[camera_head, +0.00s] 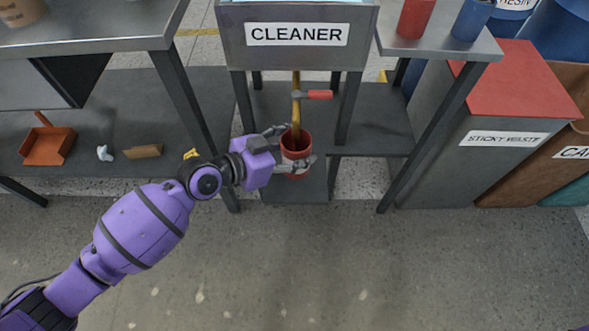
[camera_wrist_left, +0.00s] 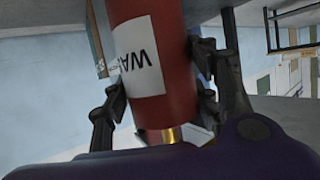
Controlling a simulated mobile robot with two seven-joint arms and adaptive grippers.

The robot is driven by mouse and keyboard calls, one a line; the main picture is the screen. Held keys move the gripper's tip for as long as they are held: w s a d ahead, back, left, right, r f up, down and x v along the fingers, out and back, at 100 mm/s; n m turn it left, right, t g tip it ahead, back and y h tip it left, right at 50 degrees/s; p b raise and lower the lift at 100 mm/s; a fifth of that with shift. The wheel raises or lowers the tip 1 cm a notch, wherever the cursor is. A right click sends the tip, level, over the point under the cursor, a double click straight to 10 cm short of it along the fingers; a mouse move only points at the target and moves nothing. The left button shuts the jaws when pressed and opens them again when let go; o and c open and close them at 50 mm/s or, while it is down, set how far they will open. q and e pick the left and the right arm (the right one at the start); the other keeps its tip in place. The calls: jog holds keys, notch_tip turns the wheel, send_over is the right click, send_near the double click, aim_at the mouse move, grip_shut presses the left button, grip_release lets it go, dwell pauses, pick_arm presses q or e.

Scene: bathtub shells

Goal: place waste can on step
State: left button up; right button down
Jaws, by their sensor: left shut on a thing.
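The waste can is a small red open-topped can (camera_head: 296,141) with a white label. In the head view it is under the front of the CLEANER tank, at the low dark grey step (camera_head: 285,192). My left gripper (camera_head: 294,148) has one finger on each side of the can and is shut on it. In the left wrist view the can (camera_wrist_left: 178,95) fills the middle, its label reading "WA", between the gripper's fingers (camera_wrist_left: 160,97). Whether the can's base touches the step cannot be told. My right gripper is not in view.
The CLEANER tank (camera_head: 298,37) hangs above, with a yellow pipe (camera_head: 296,95) and red handle (camera_head: 319,95) close over the can. Table legs flank it. A grey bin with a red lid (camera_head: 520,85) stands right. A dustpan (camera_head: 47,145) lies left. The front floor is clear.

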pick_arm(q)
notch_tip(320, 180, down, 2)
jog(key=shift+f+b, duration=0.2)
jog(key=shift+b, duration=0.1)
notch_tip(320, 180, down, 5)
jog(key=shift+r+b, duration=0.15)
jog(key=shift+b, duration=0.85)
jog(key=o, duration=1.4)
jog(key=shift+f, duration=0.2)
jog(key=shift+c, duration=0.2)
